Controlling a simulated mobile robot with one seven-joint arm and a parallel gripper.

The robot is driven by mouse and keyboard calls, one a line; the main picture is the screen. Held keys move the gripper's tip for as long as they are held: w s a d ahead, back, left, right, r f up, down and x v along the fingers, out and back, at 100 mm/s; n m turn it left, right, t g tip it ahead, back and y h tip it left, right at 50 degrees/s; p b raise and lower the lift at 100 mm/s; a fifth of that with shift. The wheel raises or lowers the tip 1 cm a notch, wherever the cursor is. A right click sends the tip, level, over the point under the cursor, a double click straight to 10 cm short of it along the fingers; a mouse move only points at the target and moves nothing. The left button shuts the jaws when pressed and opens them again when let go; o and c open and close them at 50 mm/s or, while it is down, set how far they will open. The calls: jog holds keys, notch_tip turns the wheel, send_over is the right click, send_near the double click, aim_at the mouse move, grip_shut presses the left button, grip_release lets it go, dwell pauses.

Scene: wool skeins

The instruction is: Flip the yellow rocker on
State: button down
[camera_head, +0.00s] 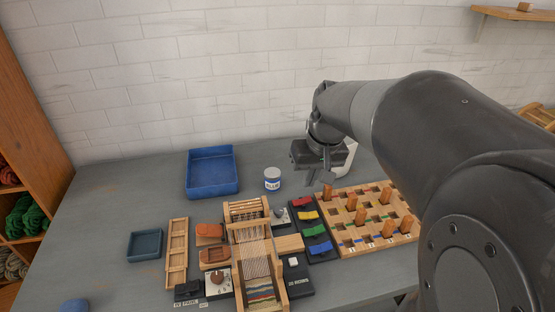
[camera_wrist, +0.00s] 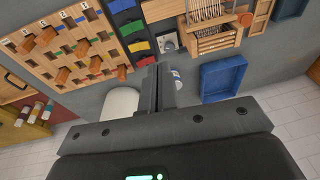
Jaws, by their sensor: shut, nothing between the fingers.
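A black strip carries a column of coloured rockers beside the pegboard. The yellow rocker (camera_head: 308,215) is second from the far end, between the red rocker (camera_head: 302,202) and the green rocker (camera_head: 314,230). The yellow rocker (camera_wrist: 138,46) also shows in the wrist view; which way it is tipped I cannot tell. My gripper (camera_head: 327,178) is shut and empty, above the table beyond the red end of the strip. In the wrist view my gripper's fingers (camera_wrist: 160,72) are together, close in the picture to the red rocker (camera_wrist: 146,61), which they partly cover.
A wooden pegboard (camera_head: 345,235) with upright pegs stands right of the strip, and a small loom (camera_head: 252,240) left of it. A white-and-blue jar (camera_head: 272,179) and a blue tray (camera_head: 212,190) stand behind. A white object (camera_wrist: 122,103) is beside my gripper.

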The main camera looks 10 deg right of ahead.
aim_at(302, 215)
jog(key=w+d+f+g+y, duration=0.2)
jog(key=w+d+f, duration=0.6)
jog(key=w+f, duration=0.4)
jog(key=shift+w+d, duration=0.2)
jog(key=shift+d, duration=0.2)
jog(key=x, duration=1.4)
jog(key=shift+s+a, duration=0.2)
jog(key=shift+s, duration=0.05)
